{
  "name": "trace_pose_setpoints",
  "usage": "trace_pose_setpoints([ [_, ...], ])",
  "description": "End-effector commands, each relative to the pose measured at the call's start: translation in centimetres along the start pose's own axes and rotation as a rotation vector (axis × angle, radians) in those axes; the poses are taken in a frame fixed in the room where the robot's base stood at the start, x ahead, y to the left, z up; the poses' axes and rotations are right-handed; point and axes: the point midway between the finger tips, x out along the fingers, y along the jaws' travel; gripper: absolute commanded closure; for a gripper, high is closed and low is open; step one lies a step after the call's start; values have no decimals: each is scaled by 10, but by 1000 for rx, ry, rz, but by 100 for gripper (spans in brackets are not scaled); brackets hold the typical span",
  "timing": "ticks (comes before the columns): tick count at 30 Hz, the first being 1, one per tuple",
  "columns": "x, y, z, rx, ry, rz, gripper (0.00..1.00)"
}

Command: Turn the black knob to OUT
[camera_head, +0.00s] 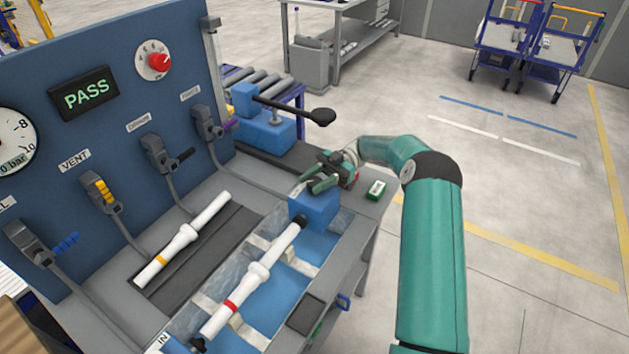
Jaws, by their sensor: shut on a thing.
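My gripper (318,184) reaches in from the right and is shut at the top of the blue block (316,208) at the far end of the water trough. The black knob is mostly hidden by the fingers; only a small dark part (298,189) shows beside them. I cannot read its setting, and no OUT label is legible. A white pipe with a red band (258,273) lies along the trough, its far end at a black plug (301,221) on the block. An IN label (162,341) is at the near end.
A second white pipe with an orange band (188,234) lies on a dark tray. The blue panel (105,130) has a PASS display (84,94), a red knob (160,62) and several hose connectors. A black-ball lever (322,117) stands behind my gripper.

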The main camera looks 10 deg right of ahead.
Motion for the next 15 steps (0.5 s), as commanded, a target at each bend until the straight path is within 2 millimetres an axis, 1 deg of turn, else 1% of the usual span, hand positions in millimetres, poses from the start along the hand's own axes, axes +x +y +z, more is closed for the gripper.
trace_pose_setpoints([
  [1, 2, 1, -3, -6, 5, -6, 84],
  [9, 2, 1, -3, -6, 5, -6, 84],
  [10, 2, 1, -3, -6, 6, -6, 56],
  [12, 2, 1, -3, -5, 5, -5, 42],
  [13, 2, 1, -3, -5, 4, -5, 40],
  [15, 2, 1, -2, -4, 4, -4, 40],
])
